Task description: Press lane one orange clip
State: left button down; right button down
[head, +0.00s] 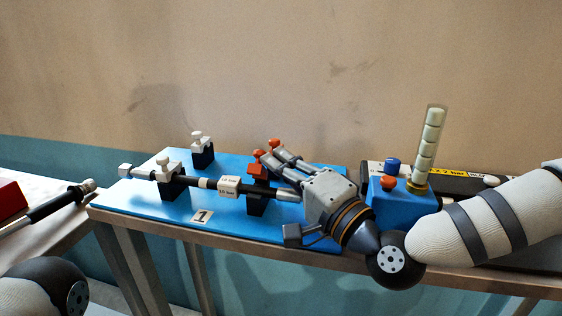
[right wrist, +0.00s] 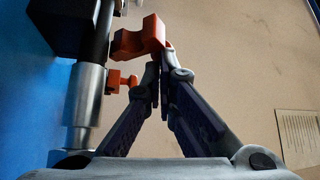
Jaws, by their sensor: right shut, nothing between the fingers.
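The lane one orange clip (head: 257,170) sits over the black rod (head: 201,183) at the right black post of the blue board (head: 160,212), beside the "1" label (head: 202,217). A second orange knob (head: 274,143) shows just behind it. My right gripper (head: 271,158) is shut and empty, its fingertips close to the orange parts. In the right wrist view the fingertips (right wrist: 160,64) are beside an orange hooked piece (right wrist: 138,40); I cannot tell if they touch. A smaller orange knob (right wrist: 122,80) is left of the fingers. My left gripper is out of view.
White clips (head: 168,163) stand at the board's left and back. A blue block (head: 390,200) with orange and blue knobs and a tall clear tube (head: 431,145) stands to the right. Another black rod (head: 60,204) lies at the far left. The wall is close behind.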

jog(key=shift+s+a+f, duration=0.1)
jog(key=shift+s+f, duration=0.1)
jog(key=shift+s+f+n+y, duration=0.15)
jog(key=shift+s+n+y, duration=0.1)
jog(key=shift+n+y, duration=0.45)
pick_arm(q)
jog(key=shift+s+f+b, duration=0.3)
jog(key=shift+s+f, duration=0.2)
pick_arm(e)
jog(key=shift+s+a, duration=0.1)
jog(key=shift+s, duration=0.05)
jog(key=shift+s+f, duration=0.1)
jog(key=shift+f, duration=0.05)
jog(key=v, duration=1.2)
jog(key=shift+s+a, duration=0.1)
